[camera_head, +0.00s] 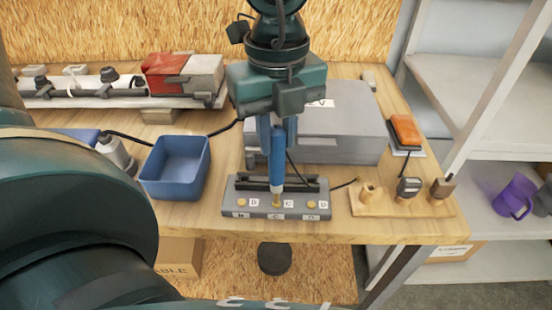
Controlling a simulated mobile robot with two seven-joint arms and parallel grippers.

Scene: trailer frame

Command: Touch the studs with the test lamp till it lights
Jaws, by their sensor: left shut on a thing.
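My left gripper (278,130) points down over the workbench, shut on the blue test lamp (277,165). The lamp is upright with its pale tip down at the middle brass stud (276,201) of a grey stud block (295,212). I cannot tell whether the tip touches the stud or is just above it. Another stud (241,203) is to the left and one (311,204) to the right, each beside small white letter labels. No glow shows on the lamp; its upper part is hidden by the gripper. My right gripper is not in view.
A blue open bin (174,190) stands left of the block. A grey case (345,135) is behind it. A wooden holder (395,203) with small pieces is to the right, near the bench's front edge. A black cable runs behind the bin. Shelves with a purple mug (515,197) stand far right.

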